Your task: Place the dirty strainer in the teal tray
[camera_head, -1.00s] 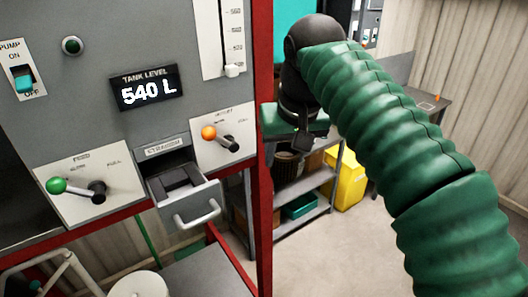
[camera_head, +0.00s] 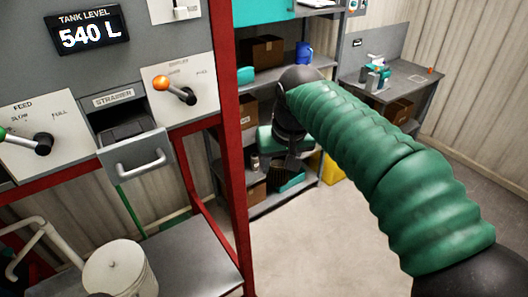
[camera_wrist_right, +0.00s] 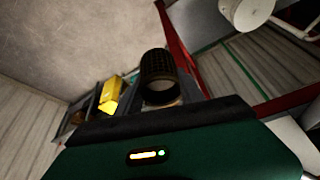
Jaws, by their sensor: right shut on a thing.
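The dirty strainer, a dark mesh cylinder (camera_wrist_right: 158,78), is held by my right gripper and fills the middle of the right wrist view. In the head view the strainer (camera_head: 283,170) is a dark, partly hidden shape under my right gripper (camera_head: 287,152). The gripper is shut on it; its fingers are hard to make out. A teal tray (camera_head: 293,182) sits on a low shelf behind and beside the strainer, partly covered in the picture. The strainer appears to be held in front of the shelves; the gap to the tray cannot be told. My left gripper is not in view.
The strainer drawer (camera_head: 135,155) stands open on the grey panel. A red post (camera_head: 232,170) rises between panel and shelves. Grey shelves (camera_head: 288,97) hold cardboard boxes (camera_head: 262,50) and a blue jug (camera_head: 304,53). A yellow container (camera_head: 331,170) is beside them. The floor in front is clear.

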